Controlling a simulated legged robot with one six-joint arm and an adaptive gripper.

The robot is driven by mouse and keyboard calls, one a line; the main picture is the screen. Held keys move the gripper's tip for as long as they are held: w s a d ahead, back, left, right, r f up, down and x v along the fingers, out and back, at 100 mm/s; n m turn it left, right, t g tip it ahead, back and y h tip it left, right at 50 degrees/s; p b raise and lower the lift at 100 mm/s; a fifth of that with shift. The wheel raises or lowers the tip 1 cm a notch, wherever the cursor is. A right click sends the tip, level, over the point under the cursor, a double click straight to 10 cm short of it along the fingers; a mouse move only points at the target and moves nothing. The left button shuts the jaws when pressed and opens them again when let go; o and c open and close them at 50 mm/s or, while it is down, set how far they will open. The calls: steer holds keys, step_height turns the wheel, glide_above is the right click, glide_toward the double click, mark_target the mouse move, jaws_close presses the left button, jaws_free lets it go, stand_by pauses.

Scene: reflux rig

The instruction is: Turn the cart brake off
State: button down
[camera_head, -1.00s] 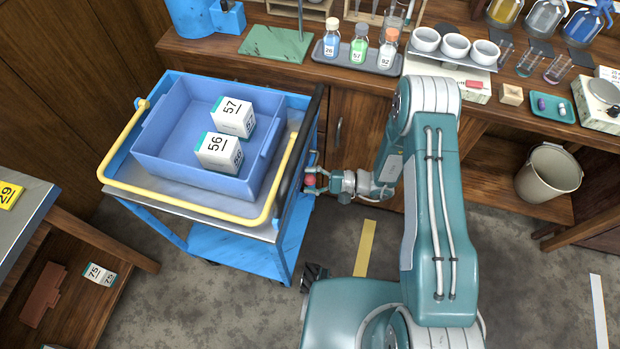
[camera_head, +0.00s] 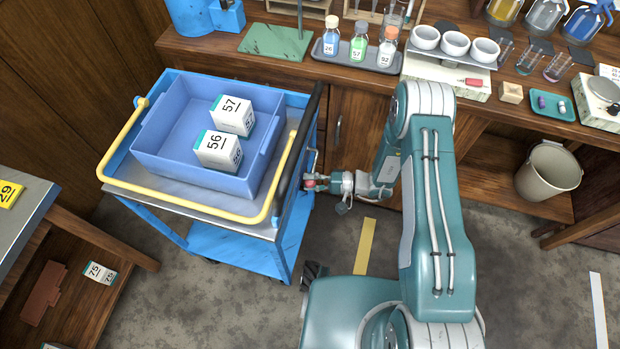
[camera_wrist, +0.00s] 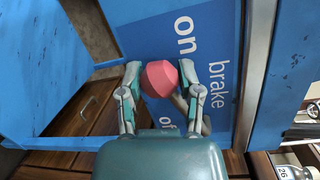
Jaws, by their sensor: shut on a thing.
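The blue cart (camera_head: 205,238) stands left of my arm, with a blue panel marked "brake" (camera_wrist: 225,60) on the side facing my gripper. The brake's red knob (camera_wrist: 160,78) shows in the wrist view between the fingers, with part of a grey lever (camera_wrist: 196,112) beside it. The knob is between the word "on" and a partly hidden "of..." lower down. My gripper (camera_wrist: 156,76) is shut on the knob, one finger on each side. In the head view, the knob (camera_head: 310,183) is small at the tip of my gripper (camera_head: 314,182).
A blue bin (camera_head: 180,165) with white boxes 56 (camera_head: 217,150) and 57 (camera_head: 232,115) sits on the cart. A yellow handle rail (camera_head: 190,212) runs around the cart's front. The wooden bench (camera_head: 360,110) stands behind; a bucket (camera_head: 548,172) is at right.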

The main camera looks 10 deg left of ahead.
steer(key=f+n, duration=0.1)
steer(key=w+f+n, duration=0.1)
steer(key=n, duration=0.1)
steer(key=shift+w+f+t+h, duration=0.2)
steer(key=shift+f+t+h, duration=0.1)
steer(key=shift+f, duration=0.1)
steer(key=w+f+n+t+h, duration=0.1)
steer(key=w+f+n+t, duration=0.1)
steer(key=w+n, duration=0.4)
steer(key=shift+w+d+f+n, duration=0.4)
steer(key=shift+f+n, duration=0.4)
steer(key=shift+n, duration=0.7)
steer(key=shift+w+t, duration=0.1)
steer(key=shift+t, duration=0.2)
steer(key=shift+c, duration=1.3)
jaws_free()
steer(key=shift+w+a+r, duration=0.1)
